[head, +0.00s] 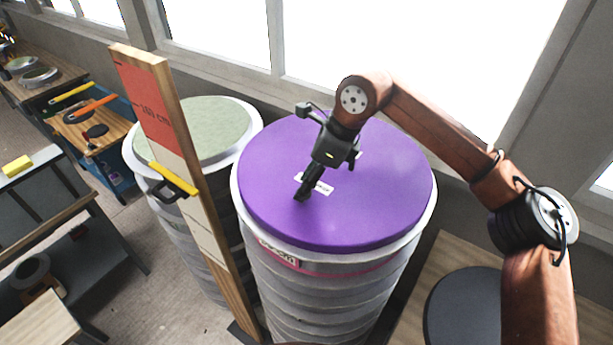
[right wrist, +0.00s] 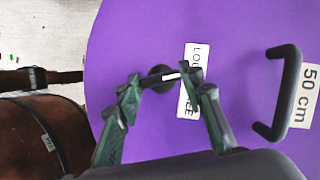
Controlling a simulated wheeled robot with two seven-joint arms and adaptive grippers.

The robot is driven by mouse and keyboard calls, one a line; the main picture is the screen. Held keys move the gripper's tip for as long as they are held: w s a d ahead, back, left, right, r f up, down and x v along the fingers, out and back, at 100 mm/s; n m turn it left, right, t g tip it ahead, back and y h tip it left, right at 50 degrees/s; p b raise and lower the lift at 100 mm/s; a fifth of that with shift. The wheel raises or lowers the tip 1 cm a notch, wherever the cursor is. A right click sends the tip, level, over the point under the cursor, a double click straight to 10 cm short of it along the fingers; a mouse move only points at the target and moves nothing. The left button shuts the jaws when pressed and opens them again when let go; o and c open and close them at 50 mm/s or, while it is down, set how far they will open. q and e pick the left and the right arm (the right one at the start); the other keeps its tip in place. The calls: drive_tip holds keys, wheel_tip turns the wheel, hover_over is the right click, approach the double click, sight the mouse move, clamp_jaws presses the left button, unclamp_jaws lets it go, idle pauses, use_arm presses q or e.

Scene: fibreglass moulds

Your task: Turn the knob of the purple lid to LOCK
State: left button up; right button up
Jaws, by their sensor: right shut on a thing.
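The purple lid (head: 390,180) lies flat on a tall pale ribbed drum (head: 330,290). It also fills most of the right wrist view (right wrist: 240,40). My right gripper (head: 300,196) reaches down to the lid left of its middle and hides the knob in the head view. In the right wrist view its fingers (right wrist: 160,80) are shut on the small black knob (right wrist: 158,80), one on each side. The knob's white mark points right, towards a white label (right wrist: 187,106) reading LOCK at one end and FREE at the other, partly covered by a finger. My left gripper is out of view.
A black handle (right wrist: 286,92) stands on the lid beside a "50 cm" label (right wrist: 305,95). A wooden measuring post (head: 160,120) stands left of the drum, before another drum with a pale green lid (head: 205,130). A dark round disc (head: 465,310) lies at lower right.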

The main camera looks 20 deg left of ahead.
drive_tip(key=shift+w+n+g+p, duration=0.15)
drive_tip(key=shift+n+g+p, duration=0.65)
drive_tip(key=shift+n+p, duration=0.95)
drive_tip(key=shift+n+b, duration=0.35)
drive_tip(key=shift+n, duration=0.1)
drive_tip(key=o, duration=1.2)
drive_tip(key=shift+c, duration=0.2)
drive_tip(key=v, duration=1.2)
